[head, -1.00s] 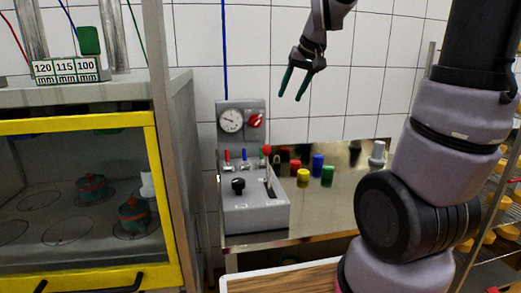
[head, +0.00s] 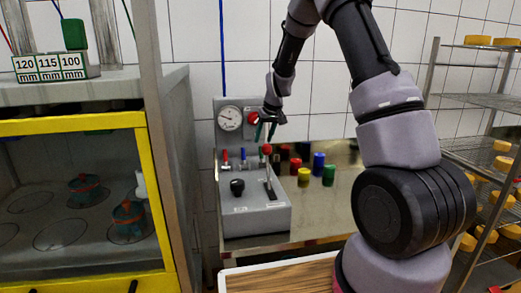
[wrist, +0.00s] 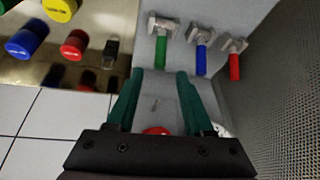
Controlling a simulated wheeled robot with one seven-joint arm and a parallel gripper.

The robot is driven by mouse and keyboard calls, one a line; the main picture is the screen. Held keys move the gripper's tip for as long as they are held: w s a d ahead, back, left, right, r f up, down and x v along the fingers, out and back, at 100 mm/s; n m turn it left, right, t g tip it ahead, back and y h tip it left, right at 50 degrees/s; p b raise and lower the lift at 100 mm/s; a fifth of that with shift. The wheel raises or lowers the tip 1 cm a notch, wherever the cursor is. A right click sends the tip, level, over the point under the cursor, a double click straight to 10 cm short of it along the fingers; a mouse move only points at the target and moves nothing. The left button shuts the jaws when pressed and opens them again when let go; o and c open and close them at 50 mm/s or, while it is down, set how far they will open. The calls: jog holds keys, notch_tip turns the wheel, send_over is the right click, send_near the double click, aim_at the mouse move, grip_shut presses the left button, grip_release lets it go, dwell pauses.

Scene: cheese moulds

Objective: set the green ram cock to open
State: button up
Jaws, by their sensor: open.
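The green ram cock (wrist: 161,50) has a green handle on a metal body and shows at the top middle of the wrist view. Its handle points down the picture, parallel to its neighbours. In the head view it is mostly hidden near my gripper (head: 266,131), which hangs above the row of cocks, in front of the wall panel. In the wrist view my gripper (wrist: 160,80) is open, its green fingers pointing at the green handle. The handle's end lies in line with the gap at the fingertips; I cannot tell whether it is between them. Nothing is held.
A blue cock (wrist: 201,61) and a red cock (wrist: 234,66) stand beside the green one. A gauge (head: 229,118) and red knob (wrist: 157,131) are on the panel behind. A red-topped lever (head: 267,150) rises from the grey box (head: 257,217). Several coloured cylinders stand right.

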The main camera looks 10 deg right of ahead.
aim_at(261, 146)
jog(key=x, duration=0.6)
jog(key=shift+w+f, duration=0.1)
jog(key=shift+f, duration=0.15)
grip_shut()
dwell(1.2)
